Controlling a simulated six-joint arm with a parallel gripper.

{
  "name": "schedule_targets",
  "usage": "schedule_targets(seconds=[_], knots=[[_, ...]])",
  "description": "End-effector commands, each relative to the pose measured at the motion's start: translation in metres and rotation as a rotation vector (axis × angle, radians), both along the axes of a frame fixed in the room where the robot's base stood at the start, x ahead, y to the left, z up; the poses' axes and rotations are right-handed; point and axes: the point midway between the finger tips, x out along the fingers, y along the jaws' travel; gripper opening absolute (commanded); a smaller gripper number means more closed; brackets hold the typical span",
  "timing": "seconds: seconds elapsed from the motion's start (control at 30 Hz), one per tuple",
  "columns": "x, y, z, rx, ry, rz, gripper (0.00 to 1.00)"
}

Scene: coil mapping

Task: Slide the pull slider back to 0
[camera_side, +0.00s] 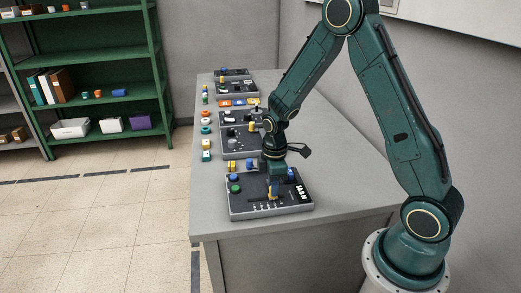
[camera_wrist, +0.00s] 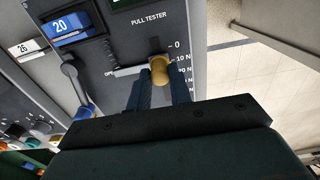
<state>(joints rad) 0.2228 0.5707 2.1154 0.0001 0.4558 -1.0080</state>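The pull tester panel (camera_wrist: 128,32) is dark grey, with a printed scale running from 0 down through 10 N. Its slider has a yellow knob (camera_wrist: 159,71) and a grey bar reaching left. The knob sits in its slot a little below the 10 N mark, with bare slot between it and 0. My gripper (camera_wrist: 160,84) has a dark finger close along each side of the knob and looks shut on it. In the side view, my gripper (camera_side: 272,188) points down at the nearest panel (camera_side: 245,210).
A blue tile marked 20 (camera_wrist: 66,26) and a lever (camera_wrist: 74,80) lie left of the slider on the panel. Other panels (camera_side: 238,144) stand farther along the grey table (camera_side: 207,225). Small coloured parts line its left edge. The panel's right edge is close.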

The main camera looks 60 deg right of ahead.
Motion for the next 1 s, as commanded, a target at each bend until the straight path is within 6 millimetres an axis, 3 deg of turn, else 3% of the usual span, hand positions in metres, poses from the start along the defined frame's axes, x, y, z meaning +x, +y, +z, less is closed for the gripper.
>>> schedule_targets(seconds=[1.0], knots=[[-0.009,-0.01,0.001,-0.001,-0.001,-0.002,0.04]])
